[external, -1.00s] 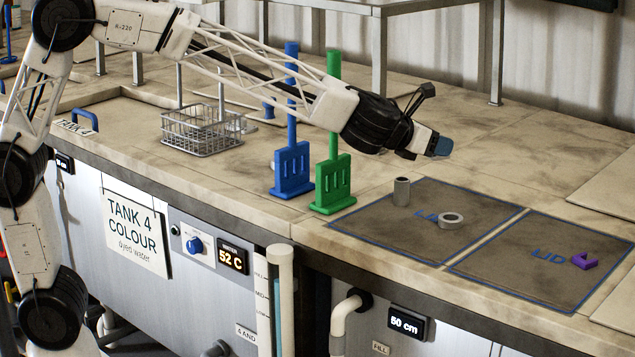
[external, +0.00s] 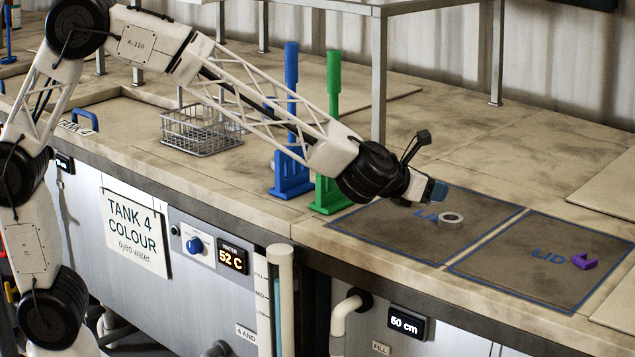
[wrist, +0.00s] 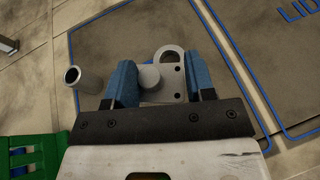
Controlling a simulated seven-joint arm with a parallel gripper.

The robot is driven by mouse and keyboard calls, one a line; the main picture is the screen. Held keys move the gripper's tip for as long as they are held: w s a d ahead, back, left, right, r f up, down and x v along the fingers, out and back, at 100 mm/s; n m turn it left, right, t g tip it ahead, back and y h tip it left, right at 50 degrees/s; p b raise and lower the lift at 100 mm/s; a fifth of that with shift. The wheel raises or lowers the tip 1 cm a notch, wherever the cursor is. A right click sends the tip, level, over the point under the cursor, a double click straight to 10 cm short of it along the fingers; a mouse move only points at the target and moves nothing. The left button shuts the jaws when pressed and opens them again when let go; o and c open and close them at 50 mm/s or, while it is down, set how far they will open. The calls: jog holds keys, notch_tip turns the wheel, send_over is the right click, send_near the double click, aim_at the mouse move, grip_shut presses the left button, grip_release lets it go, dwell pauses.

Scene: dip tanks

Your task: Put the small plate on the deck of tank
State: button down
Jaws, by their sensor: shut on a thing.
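My gripper (external: 436,192) has blue fingers and hangs low over the left lid square (external: 385,240). In the wrist view my gripper (wrist: 160,75) is shut on a small grey plate (wrist: 170,92), which lies between the fingers. The plate has a round knob and dark holes. In the external view I cannot make out the plate. The tank deck (external: 230,185) is the worn beige top beside the lid squares; a sign on the front below it reads "TANK 4 COLOUR".
A grey ring (external: 451,218) lies just past my fingers. Green (external: 333,185) and blue (external: 291,175) paddles stand nearby. A wire basket (external: 200,135) and purple piece (external: 584,261) are farther off.

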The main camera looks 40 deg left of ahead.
jog(key=shift+f, duration=1.3)
jog(key=shift+f, duration=2)
jog(key=shift+f, duration=0.1)
jog(key=shift+c, duration=2.3)
grip_release()
jog(key=shift+s+a+r, duration=0.15)
jog(key=shift+s+r, duration=0.25)
jog(key=shift+s, duration=0.2)
jog(key=shift+v, duration=5.35)
